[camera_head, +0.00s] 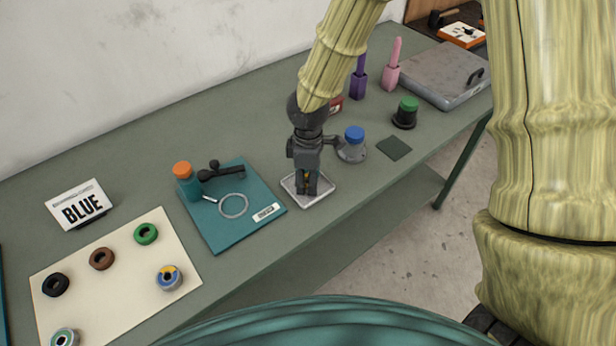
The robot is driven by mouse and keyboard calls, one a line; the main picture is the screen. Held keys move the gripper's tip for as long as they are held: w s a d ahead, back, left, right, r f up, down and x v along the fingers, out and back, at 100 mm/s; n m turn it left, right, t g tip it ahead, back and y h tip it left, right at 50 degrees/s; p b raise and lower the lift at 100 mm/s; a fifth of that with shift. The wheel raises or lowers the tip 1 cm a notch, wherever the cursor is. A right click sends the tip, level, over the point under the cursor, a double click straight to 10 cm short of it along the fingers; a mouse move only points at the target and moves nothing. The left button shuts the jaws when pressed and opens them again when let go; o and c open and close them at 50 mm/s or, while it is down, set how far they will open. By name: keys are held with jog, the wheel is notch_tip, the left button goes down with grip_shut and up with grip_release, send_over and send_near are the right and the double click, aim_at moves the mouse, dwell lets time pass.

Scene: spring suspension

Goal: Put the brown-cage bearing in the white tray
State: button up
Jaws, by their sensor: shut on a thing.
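My gripper (307,186) points down over the small white tray (324,190), with its fingertips inside the tray's outline. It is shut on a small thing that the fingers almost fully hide. Only a yellow-brown spot shows between the fingers, so I cannot tell which piece it is or whether it touches the tray floor. A brown ring (102,258) lies on the cream mat (120,290) at the left. I cannot tell from here whether it is a bearing.
The mat also holds black, green, blue-yellow and teal rings. A teal board (220,232) with an orange-capped bottle (187,182) lies left of the tray. A blue-capped flask (352,145) stands close right of it. A "BLUE" sign (80,205) stands at the back left.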

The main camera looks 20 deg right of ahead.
jog(key=o, duration=1)
jog(key=shift+f, duration=0.15)
jog(key=shift+c, duration=0.2)
notch_tip(320, 180, up, 12)
jog(key=b, duration=0.1)
jog(key=shift+r, duration=0.2)
